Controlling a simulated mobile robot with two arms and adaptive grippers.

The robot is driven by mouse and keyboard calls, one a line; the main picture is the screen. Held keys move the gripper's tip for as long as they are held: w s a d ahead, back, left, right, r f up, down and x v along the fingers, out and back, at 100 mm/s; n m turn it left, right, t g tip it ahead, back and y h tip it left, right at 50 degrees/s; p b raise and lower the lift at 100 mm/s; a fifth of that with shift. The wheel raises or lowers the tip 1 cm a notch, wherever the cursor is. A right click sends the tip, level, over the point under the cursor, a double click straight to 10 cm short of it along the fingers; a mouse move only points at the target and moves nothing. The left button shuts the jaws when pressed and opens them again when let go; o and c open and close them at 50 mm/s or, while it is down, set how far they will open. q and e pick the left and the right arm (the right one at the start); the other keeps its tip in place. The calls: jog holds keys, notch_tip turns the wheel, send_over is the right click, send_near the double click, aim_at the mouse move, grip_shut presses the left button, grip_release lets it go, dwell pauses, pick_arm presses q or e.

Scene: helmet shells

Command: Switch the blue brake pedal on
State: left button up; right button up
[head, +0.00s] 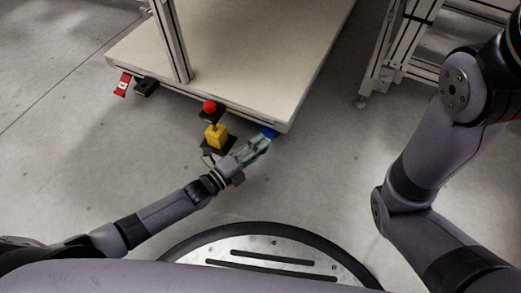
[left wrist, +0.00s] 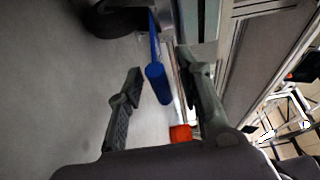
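The blue brake pedal (head: 268,132) sticks out at the front right corner of the cart, low by the floor. In the left wrist view the blue pedal (left wrist: 158,82) shows as a blue bar beside a dark wheel. My left gripper (head: 261,143) reaches right up to the pedal, and its fingertips partly cover it in the head view. In the left wrist view my left gripper (left wrist: 160,65) is open, with the pedal showing between its two fingers. Whether a finger touches it I cannot tell. My right gripper is out of view.
The cart's beige platform (head: 240,60) lies just beyond the pedal. A yellow pedestal with a red knob (head: 210,107) stands left of my left gripper. A red pedal (head: 123,84) sits at the cart's left corner. A metal frame (head: 385,75) stands right. Floor between is clear.

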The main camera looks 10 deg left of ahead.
pick_arm(q)
jog(key=shift+w+d, duration=0.2)
jog(key=shift+c, duration=0.5)
grip_shut()
jog(key=shift+f, duration=0.1)
